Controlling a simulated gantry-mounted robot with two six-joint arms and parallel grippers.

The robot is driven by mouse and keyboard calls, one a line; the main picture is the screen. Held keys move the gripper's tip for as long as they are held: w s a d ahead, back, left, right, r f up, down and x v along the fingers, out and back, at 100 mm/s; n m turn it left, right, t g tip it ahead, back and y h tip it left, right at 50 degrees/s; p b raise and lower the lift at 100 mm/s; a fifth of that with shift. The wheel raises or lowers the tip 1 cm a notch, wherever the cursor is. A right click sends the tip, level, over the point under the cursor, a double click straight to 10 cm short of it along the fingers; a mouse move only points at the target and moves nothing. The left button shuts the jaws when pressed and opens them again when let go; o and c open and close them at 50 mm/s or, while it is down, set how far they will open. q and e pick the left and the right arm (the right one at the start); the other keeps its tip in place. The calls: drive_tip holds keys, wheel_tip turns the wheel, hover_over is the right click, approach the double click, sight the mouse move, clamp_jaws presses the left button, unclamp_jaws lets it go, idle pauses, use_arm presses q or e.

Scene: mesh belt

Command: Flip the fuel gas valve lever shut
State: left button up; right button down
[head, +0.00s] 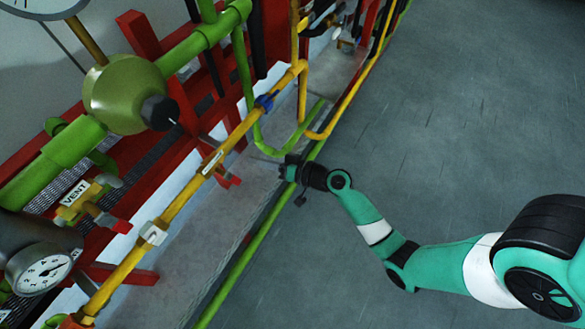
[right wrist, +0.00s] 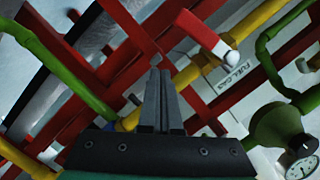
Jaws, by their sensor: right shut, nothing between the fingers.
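The yellow fuel gas pipe (head: 180,205) runs diagonally through the left half of the head view. A red lever (head: 222,178) shows beside its label. In the right wrist view the "FUEL GAS" label (right wrist: 232,72) is on the yellow pipe, and a red handle with a whitish end (right wrist: 205,35) is near it, up and right of the fingertips. I cannot tell the lever's exact angle. My right gripper (head: 290,170) is to the right of the lever, apart from it in the head view. Its fingers (right wrist: 161,78) are shut with nothing between them. My left gripper is not in view.
A vent valve (head: 82,200) with a red handle, a pressure gauge (head: 40,270) and a green round housing (head: 127,95) are at left. A green pipe (head: 240,265) runs low along the rack by my right gripper. The grey floor (head: 480,110) at right is open.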

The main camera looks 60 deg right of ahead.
drive_tip(key=f+p+v, duration=0.1)
drive_tip(key=v, duration=0.8)
drive_tip(key=shift+s+p, duration=0.35)
drive_tip(key=shift+s, duration=0.1)
drive_tip(key=shift+d+f, duration=0.1)
drive_tip(key=shift+d, duration=0.05)
drive_tip(key=w+a+r+n+t+p, duration=0.1)
drive_tip(key=w+r+n+p, duration=0.25)
drive_tip(key=r, duration=0.75)
drive_tip(key=w+a+r+n+t+p, duration=0.1)
drive_tip(key=w+r+n+p, duration=0.3)
drive_tip(key=r, duration=0.7)
drive_tip(key=w+a+r+t+p, duration=0.15)
drive_tip(key=w+r, duration=0.45)
drive_tip(key=r, duration=0.6)
drive_tip(key=s+a+r+n+t+p, duration=0.1)
drive_tip(key=s+a+r+t+p, duration=0.2)
drive_tip(key=r, duration=1.1)
drive_tip(key=s+a+r+t+p, duration=0.2)
drive_tip(key=s+a+r+p, duration=0.15)
drive_tip(key=r, duration=1.05)
drive_tip(key=s+a+r+n+t+p, duration=0.1)
drive_tip(key=s+a+r+t+p, duration=0.2)
drive_tip(key=r, duration=1)
wheel_tip(320, 180, up, 37)
drive_tip(key=p, duration=3.7)
drive_tip(key=shift+r+m, duration=0.2)
drive_tip(key=shift+m, duration=0.15)
